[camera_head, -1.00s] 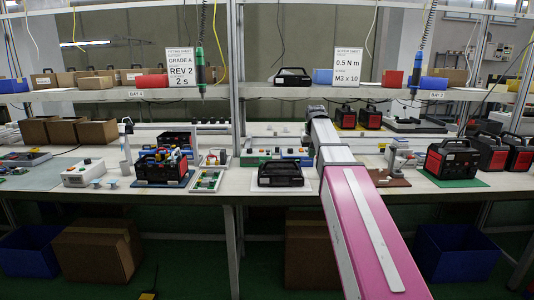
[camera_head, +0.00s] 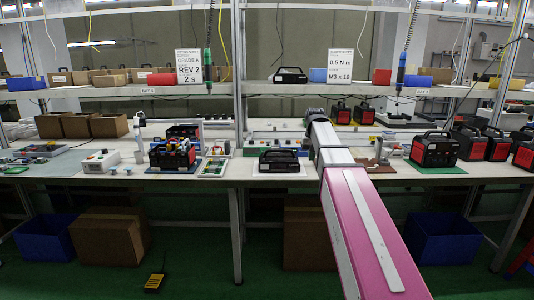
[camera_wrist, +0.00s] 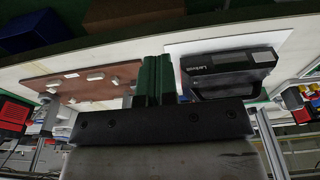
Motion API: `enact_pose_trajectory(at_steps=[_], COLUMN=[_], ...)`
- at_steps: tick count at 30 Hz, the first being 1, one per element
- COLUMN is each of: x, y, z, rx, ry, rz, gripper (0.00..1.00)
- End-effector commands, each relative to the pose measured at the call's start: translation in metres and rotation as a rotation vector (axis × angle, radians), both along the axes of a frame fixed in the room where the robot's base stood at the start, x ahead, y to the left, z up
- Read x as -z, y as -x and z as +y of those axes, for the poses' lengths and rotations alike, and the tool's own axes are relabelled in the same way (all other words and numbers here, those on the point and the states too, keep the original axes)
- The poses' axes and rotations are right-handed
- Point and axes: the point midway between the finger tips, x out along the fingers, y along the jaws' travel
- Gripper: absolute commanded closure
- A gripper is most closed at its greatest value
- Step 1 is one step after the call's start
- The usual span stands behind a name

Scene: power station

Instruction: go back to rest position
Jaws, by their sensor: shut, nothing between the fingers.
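My gripper (camera_wrist: 155,80) shows in the wrist view as two green fingers pressed together with nothing between them. It is above the bench, between a brown board (camera_wrist: 100,83) on the left and a black case (camera_wrist: 232,68) on the right, apart from both as far as I can tell. In the head view my pink and white arm reaches forward over the bench, and my gripper is hidden behind the arm's far end. The black case (camera_head: 279,161) lies left of the arm there, and part of the brown board (camera_head: 369,164) shows right of it.
The bench (camera_head: 130,175) runs across the view, with a shelf (camera_head: 240,90) above it. Red-black power units (camera_head: 436,151) stand at right. Blue bins (camera_head: 445,236) and cardboard boxes (camera_head: 108,238) sit below. A yellow object (camera_head: 155,282) lies on the green floor, which is otherwise open in front.

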Motion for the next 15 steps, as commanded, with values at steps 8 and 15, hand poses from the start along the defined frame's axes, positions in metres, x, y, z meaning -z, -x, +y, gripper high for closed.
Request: enact_pose_trajectory(at_steps=[8, 15], x=[0.033, 0.077], y=[0.014, 0.034], z=[0.000, 0.000], rx=[0.000, 0.000], ry=[0.000, 0.000], rz=[0.012, 0.026], gripper=[1.00, 1.00])
